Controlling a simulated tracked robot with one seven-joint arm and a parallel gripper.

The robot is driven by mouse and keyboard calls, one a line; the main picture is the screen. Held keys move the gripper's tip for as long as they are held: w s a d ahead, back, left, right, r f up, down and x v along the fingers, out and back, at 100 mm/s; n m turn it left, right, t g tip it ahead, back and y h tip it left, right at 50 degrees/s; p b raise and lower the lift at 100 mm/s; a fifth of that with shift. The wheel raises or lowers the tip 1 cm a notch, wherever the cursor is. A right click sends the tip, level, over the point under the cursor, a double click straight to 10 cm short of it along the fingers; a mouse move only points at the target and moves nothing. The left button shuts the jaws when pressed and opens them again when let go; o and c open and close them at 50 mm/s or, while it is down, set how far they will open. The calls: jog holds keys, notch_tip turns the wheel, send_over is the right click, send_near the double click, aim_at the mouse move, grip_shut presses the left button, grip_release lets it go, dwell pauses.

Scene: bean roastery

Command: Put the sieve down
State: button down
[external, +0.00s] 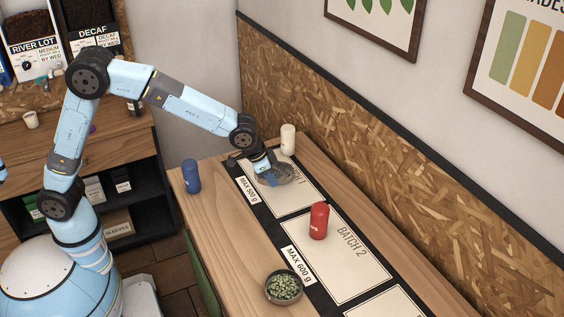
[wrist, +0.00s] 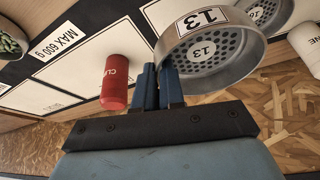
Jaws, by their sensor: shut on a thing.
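A grey metal sieve (wrist: 213,68) with a perforated bottom and "13" labels fills the upper right of the wrist view. My gripper (wrist: 160,75) is shut on its near left rim with blue fingers. In the external view my gripper (external: 263,165) is over the BATCH 1 card, with a grey sieve (external: 284,179) partly hidden beneath it. I cannot tell whether the held sieve touches the card. A second sieve (wrist: 274,25), with a label that seems to read "10", is just beyond the held one in the wrist view.
A white canister (external: 288,139) stands behind BATCH 1 by the chipboard wall. A red canister (external: 319,221) stands on the BATCH 2 card (external: 347,262). A blue canister (external: 191,176) is at the left table edge. A bowl of green beans (external: 283,302) is in front.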

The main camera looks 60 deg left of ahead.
jog(key=s+a+f+n+y, duration=0.1)
jog(key=s+a+n, duration=0.15)
jog(key=a, duration=0.75)
jog(key=s+a+f+n+y, duration=0.1)
jog(key=s+a+f+n, duration=0.15)
jog(key=a, duration=0.85)
jog(key=x, duration=0.2)
jog(key=s+x, duration=0.1)
jog(key=x, duration=0.1)
jog(key=shift+w+a+f, duration=0.15)
jog(key=shift+a+f, duration=0.05)
jog(key=shift+f, duration=2.5)
jog(key=c, duration=1.2)
grip_release()
jog(key=shift+c, duration=0.2)
